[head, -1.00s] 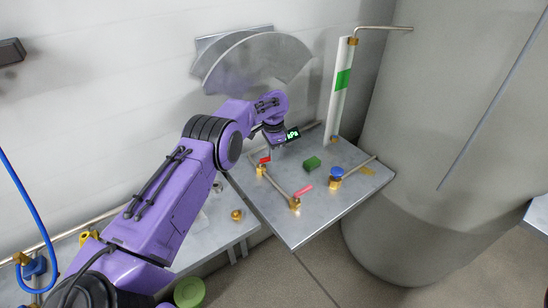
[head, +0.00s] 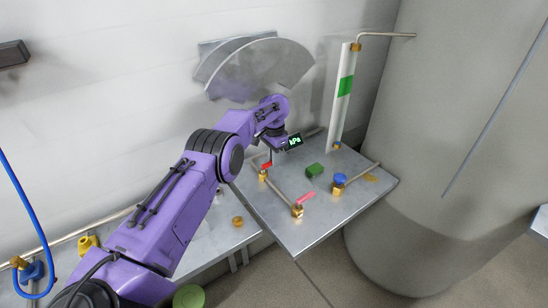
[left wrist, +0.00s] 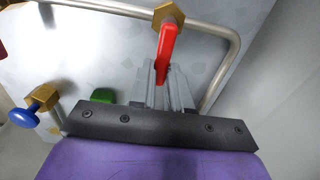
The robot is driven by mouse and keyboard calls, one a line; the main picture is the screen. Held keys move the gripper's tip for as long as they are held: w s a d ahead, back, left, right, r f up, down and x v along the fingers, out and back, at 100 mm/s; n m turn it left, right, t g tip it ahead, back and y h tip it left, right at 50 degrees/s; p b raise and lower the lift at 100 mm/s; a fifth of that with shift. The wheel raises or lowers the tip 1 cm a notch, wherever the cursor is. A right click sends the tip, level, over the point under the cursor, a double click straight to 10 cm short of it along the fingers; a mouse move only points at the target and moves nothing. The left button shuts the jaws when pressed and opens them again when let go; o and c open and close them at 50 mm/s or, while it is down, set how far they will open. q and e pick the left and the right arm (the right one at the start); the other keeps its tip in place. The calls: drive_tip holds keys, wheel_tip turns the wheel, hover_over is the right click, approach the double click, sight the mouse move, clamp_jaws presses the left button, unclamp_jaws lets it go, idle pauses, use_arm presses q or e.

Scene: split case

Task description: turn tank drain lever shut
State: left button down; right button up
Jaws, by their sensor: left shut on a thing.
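A red lever (head: 267,166) sits on a brass valve on the metal panel, close below my left gripper (head: 271,158). In the left wrist view the red lever (left wrist: 168,43) runs from a brass hex nut down between my grey fingers (left wrist: 162,78). My left gripper is shut on its free end; the fingers hide the tip. A second, pinkish-red lever (head: 306,197) stands on another brass valve nearer the panel's front edge. No label tells which lever is the tank drain. My right gripper is not in view.
A blue knob (head: 340,178) and a green block (head: 315,171) are on the panel. A white column with a green band (head: 346,87) stands behind. The large grey tank (head: 440,150) is at right. A bent pipe (left wrist: 225,75) runs close beside my fingers.

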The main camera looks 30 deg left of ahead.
use_arm(q)
drive_tip(key=c, duration=1.1)
unclamp_jaws()
